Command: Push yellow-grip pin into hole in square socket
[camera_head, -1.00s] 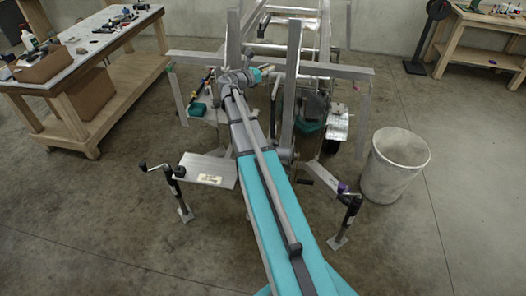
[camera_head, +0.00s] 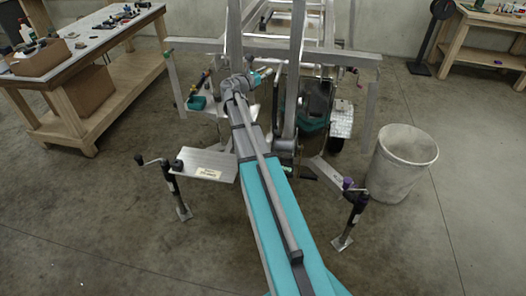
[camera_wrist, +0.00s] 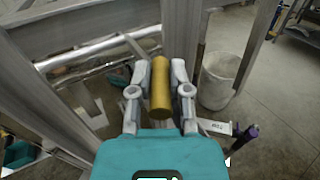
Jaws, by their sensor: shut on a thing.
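The yellow grip of the pin (camera_wrist: 160,90) shows in the wrist view, held between the two fingers of my gripper (camera_wrist: 160,85). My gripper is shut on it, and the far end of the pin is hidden. In the head view my arm reaches toward the aluminium trailer frame, and the wrist end sits near the uprights; the pin itself cannot be made out there. I cannot pick out the square socket or its hole with certainty in either view. Aluminium posts (camera_wrist: 180,35) stand just beyond the fingers in the wrist view.
A grey bin (camera_head: 402,165) stands right of the trailer. Two jack stands with cranks, left (camera_head: 174,185) and right (camera_head: 352,212), flank my arm. A flat metal plate (camera_head: 208,166) lies left of it. A cluttered workbench (camera_head: 85,50) is at left. Open floor lies in front.

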